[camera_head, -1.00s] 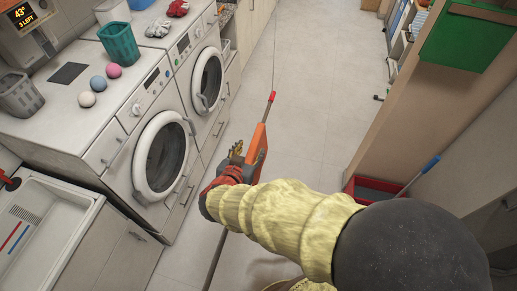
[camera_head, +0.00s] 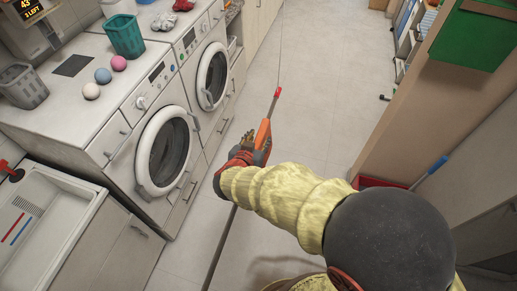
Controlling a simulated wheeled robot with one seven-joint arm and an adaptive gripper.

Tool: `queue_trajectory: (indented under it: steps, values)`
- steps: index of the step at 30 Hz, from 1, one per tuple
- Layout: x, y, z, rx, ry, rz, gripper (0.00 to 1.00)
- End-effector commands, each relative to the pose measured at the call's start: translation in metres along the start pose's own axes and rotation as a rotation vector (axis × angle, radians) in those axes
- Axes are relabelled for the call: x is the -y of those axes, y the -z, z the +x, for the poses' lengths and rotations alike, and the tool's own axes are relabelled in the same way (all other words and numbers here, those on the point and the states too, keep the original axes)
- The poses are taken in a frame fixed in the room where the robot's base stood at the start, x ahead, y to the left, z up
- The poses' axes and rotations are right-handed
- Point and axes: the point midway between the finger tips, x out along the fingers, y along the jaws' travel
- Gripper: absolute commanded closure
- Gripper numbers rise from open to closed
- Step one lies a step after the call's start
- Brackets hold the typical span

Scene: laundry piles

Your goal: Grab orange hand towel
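I cannot make out an orange hand towel in the head view. My gripper (camera_head: 262,134) is at the end of my yellow-sleeved arm, over the floor to the right of the front-loading machines. An orange, red-tipped part shows at my gripper, and I cannot tell whether it belongs to the gripper. The fingers are small and partly covered by my wrist, so I cannot tell if they are open or shut. No cloth is visible in them.
Two white front-loading machines (camera_head: 166,152) stand at the left, with a teal basket (camera_head: 123,36), a grey basket (camera_head: 22,88) and small balls on top. A white sink (camera_head: 45,220) is at lower left. A green box (camera_head: 472,40) is at upper right. The floor (camera_head: 310,95) ahead is clear.

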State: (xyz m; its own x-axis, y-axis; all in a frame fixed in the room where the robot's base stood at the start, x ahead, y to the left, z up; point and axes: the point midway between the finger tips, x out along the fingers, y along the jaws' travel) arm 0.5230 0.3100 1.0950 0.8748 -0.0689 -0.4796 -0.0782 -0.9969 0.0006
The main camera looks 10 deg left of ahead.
Motion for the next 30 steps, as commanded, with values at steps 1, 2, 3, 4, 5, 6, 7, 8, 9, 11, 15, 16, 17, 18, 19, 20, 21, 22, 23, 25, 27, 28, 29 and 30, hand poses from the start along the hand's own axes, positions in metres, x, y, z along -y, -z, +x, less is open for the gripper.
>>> queue_trajectory:
  steps: [1, 2, 3, 4, 5, 6, 7, 8, 9, 11, 15, 16, 17, 18, 19, 20, 21, 22, 23, 25, 27, 28, 29, 30]
  values:
    - [0.0001, 0.0001, -0.0001, 0.000, 0.000, 0.000, 0.69]
    - [0.0000, 0.0000, -0.0001, 0.000, 0.000, 0.000, 0.71]
    - [0.0001, 0.0000, -0.0001, 0.000, 0.000, 0.000, 0.73]
    - [0.0001, 0.0001, -0.0001, 0.000, 0.000, 0.000, 0.75]
    - [0.0001, 0.0001, -0.0002, 0.000, 0.000, 0.000, 0.77]
    - [0.0001, 0.0001, -0.0002, 0.000, 0.000, 0.000, 0.79]
    - [0.0001, 0.0001, -0.0002, 0.000, 0.000, 0.000, 0.81]
    - [0.0001, 0.0001, -0.0002, 0.000, 0.000, 0.000, 0.82]
    - [0.0001, 0.0001, -0.0002, 0.000, 0.000, 0.000, 0.85]
    - [0.0001, 0.0000, -0.0002, 0.000, 0.000, 0.000, 0.88]
    - [0.0001, 0.0000, -0.0002, 0.000, 0.000, 0.000, 0.96]
    - [0.0001, 0.0000, -0.0002, 0.000, 0.000, 0.000, 0.98]
    - [0.0001, 0.0000, -0.0002, 0.000, 0.000, 0.000, 1.00]
    - [0.0001, 0.0000, -0.0002, 0.000, 0.000, 0.000, 1.00]
    - [0.0001, 0.0001, -0.0002, 0.000, 0.000, 0.000, 1.00]
    - [0.0001, 0.0001, -0.0002, 0.000, 0.000, 0.000, 1.00]
    - [0.0001, 0.0000, -0.0002, 0.000, 0.000, 0.000, 1.00]
    - [0.0001, 0.0000, -0.0002, 0.000, 0.000, 0.000, 1.00]
    - [0.0001, 0.0000, -0.0002, 0.000, 0.000, 0.000, 1.00]
    - [0.0001, 0.0000, -0.0002, 0.000, 0.000, 0.000, 1.00]
    - [0.0001, 0.0001, -0.0002, 0.000, 0.000, 0.000, 1.00]
    - [0.0003, 0.0004, -0.0002, -0.001, 0.000, 0.001, 1.00]
    - [0.0003, 0.0004, -0.0002, -0.001, 0.000, 0.001, 1.00]
    - [0.0003, 0.0004, -0.0002, -0.001, 0.000, 0.001, 1.00]
